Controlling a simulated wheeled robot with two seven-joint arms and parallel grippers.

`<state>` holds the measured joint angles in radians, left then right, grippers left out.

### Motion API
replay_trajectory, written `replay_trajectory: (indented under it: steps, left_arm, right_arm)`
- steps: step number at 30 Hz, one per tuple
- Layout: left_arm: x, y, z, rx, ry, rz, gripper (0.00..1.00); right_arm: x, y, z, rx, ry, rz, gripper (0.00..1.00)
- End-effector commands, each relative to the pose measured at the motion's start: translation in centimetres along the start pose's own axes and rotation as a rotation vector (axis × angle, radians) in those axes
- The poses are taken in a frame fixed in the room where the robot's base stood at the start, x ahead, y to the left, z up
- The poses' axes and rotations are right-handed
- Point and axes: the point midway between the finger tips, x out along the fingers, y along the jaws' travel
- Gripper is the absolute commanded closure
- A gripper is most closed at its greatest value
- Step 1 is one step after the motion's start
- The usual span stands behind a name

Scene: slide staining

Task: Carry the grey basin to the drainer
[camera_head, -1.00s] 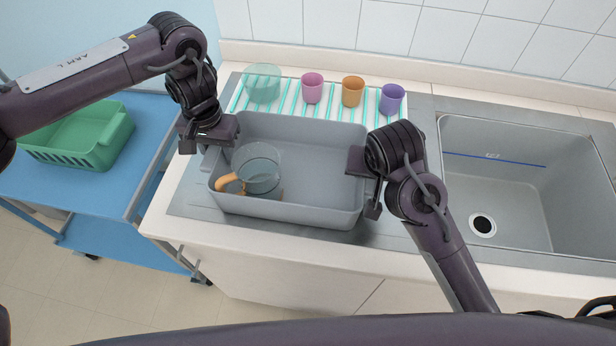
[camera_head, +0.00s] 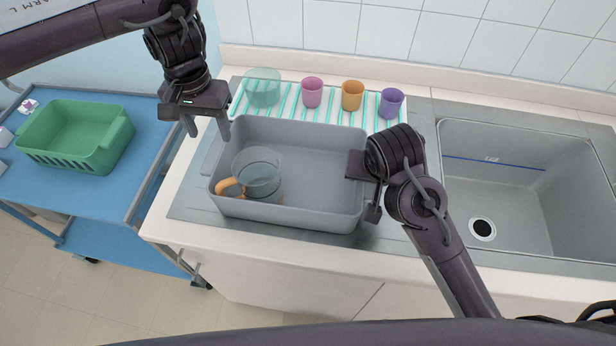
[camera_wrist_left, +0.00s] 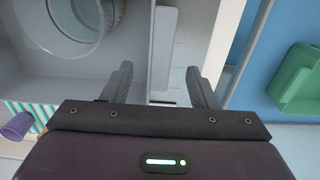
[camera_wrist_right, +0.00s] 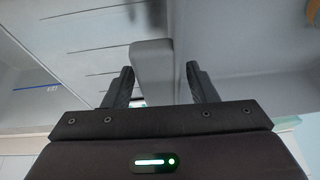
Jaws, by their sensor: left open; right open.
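The grey basin (camera_head: 310,212) stands on the counter in front of the drainer (camera_head: 333,108), a white rack with teal bars. A clear jug (camera_head: 258,172) with an orange handle is inside the basin's left part. My left gripper (camera_head: 207,133) is open and empty above the basin's left end. In the left wrist view the basin's handle (camera_wrist_left: 162,45) shows beyond and between its open fingers (camera_wrist_left: 158,72). My right gripper (camera_head: 366,188) is at the basin's right end. In the right wrist view its fingers (camera_wrist_right: 160,70) are open on either side of the basin's other handle (camera_wrist_right: 152,62); contact cannot be told.
On the drainer stand a clear teal bowl (camera_head: 262,86) and pink (camera_head: 312,92), orange (camera_head: 352,95) and purple (camera_head: 391,101) cups. The sink (camera_head: 520,205) is at the right. A blue cart (camera_head: 95,200) with a green basket (camera_head: 85,140) is at the left.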

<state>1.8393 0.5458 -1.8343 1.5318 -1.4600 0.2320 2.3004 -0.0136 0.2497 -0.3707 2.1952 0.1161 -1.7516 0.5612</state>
Motion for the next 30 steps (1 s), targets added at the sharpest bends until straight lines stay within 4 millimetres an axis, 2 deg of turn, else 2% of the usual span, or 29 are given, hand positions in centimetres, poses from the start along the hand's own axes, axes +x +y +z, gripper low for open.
replay_trajectory:
  steps: [3,8,11,21,25,30]
  left_arm:
    - [-1.8,0.0,-0.1,0.001,0.002,-0.002,0.47]
    - [-2.9,0.0,0.0,0.000,0.000,-0.001,0.47]
    - [-3.1,0.0,0.0,0.000,-0.002,0.000,0.47]
    - [-3.1,0.0,0.0,0.000,-0.002,0.000,0.47]
    - [-3.1,0.0,0.0,0.000,-0.001,0.000,0.47]
    - [-3.0,0.0,0.0,0.000,-0.001,0.000,0.47]
  right_arm:
    - [0.0,0.0,0.0,0.000,0.000,0.000,0.48]
    - [-0.1,0.0,0.0,0.000,0.000,0.000,0.48]
    - [-0.8,0.0,-0.1,0.000,0.002,-0.001,0.48]
    - [-6.2,0.0,-0.1,0.000,0.004,-0.002,0.48]
    - [-7.3,0.0,0.0,0.000,0.002,-0.001,0.48]
    - [-7.5,0.0,0.0,0.000,0.000,0.000,0.48]
